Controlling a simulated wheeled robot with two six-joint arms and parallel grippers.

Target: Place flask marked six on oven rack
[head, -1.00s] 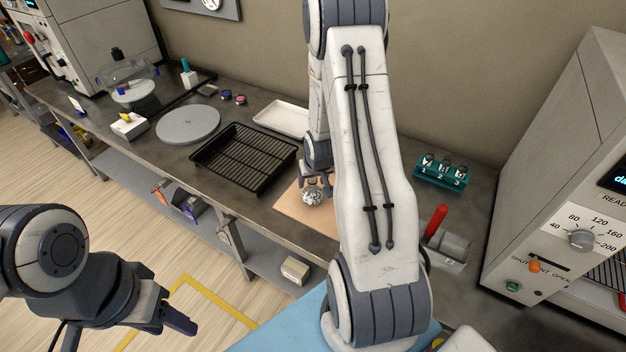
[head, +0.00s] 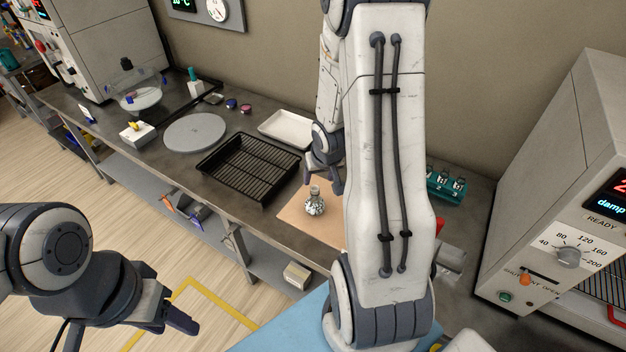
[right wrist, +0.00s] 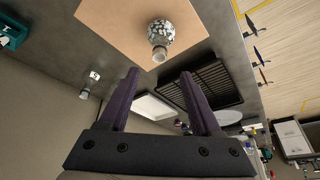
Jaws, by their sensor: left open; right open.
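A round flask with a dark-and-white mottled body (head: 314,206) stands upright on a tan mat (head: 296,222); no number on it is readable. It also shows in the right wrist view (right wrist: 161,36), beyond the fingertips. My right gripper (head: 325,182) is open and empty, just behind and above the flask, apart from it; its spread fingers show in the right wrist view (right wrist: 160,74). My left gripper (head: 182,318) is open and empty over the floor at lower left. The oven (head: 560,190) stands at right, with a wire rack (head: 605,272) partly visible behind its opening.
A black tray with a wire grid (head: 250,165), a white tray (head: 288,128) and a grey disc (head: 195,132) lie along the bench. A teal rack with small bottles (head: 447,187) is partly hidden by my right arm. The oven has a dial (head: 570,257) and an orange-knobbed lever (head: 525,279).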

